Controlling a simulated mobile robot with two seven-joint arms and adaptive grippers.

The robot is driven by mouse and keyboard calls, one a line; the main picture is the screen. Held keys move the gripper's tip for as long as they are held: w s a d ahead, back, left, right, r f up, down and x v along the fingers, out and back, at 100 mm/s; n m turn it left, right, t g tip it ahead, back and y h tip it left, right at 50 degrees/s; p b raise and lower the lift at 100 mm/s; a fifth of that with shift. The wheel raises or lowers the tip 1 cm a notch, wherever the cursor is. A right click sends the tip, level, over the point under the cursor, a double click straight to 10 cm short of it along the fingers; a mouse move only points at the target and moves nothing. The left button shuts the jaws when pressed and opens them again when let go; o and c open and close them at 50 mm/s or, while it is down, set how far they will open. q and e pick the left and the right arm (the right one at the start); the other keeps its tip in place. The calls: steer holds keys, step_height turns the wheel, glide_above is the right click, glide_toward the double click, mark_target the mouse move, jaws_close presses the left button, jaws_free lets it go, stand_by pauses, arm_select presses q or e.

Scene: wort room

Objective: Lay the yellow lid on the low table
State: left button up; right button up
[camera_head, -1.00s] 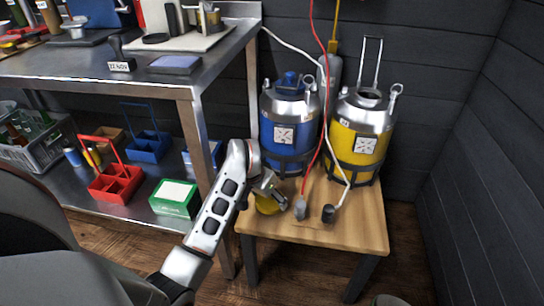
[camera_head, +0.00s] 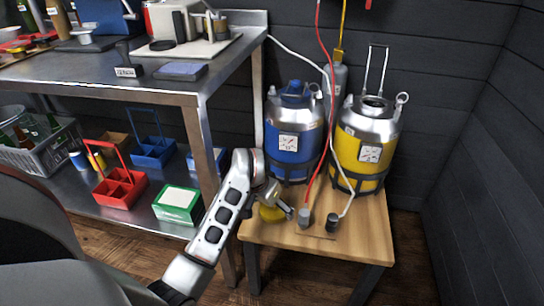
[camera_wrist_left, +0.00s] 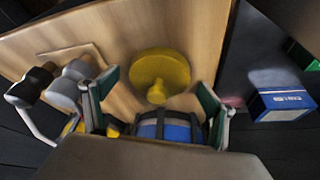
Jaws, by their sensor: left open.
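The yellow lid (camera_head: 271,214) lies on the wooden low table (camera_head: 345,235), near its left front corner. In the left wrist view the round lid (camera_wrist_left: 160,68) lies flat on the bare wood, with its knob facing the camera. My left gripper (camera_head: 284,207) is just above the lid, partly covering it in the head view. In the wrist view its two fingers (camera_wrist_left: 157,92) are spread wide with nothing between them, and the lid shows just past the fingertips, apart from them. My right gripper is not in view.
A blue keg (camera_head: 293,135) and a yellow keg (camera_head: 365,145) stand at the table's back. Two hose connectors, one grey (camera_head: 304,218) and one dark (camera_head: 332,223), sit right of the lid. The front right of the table is clear. A steel workbench (camera_head: 150,88) stands left.

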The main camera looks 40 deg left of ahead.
mark_target(270, 212)
arm_select(q)
steer(key=p+v, duration=0.1)
steer(key=v, duration=0.1)
steer(key=w+p+v, duration=0.1)
steer(key=v, duration=0.2)
steer(key=shift+a+r, duration=0.1)
steer(key=shift+r, duration=0.2)
steer(key=s+p+v, duration=0.1)
steer(key=p+v, duration=0.2)
steer(key=v, duration=0.4)
steer(key=shift+f, duration=0.2)
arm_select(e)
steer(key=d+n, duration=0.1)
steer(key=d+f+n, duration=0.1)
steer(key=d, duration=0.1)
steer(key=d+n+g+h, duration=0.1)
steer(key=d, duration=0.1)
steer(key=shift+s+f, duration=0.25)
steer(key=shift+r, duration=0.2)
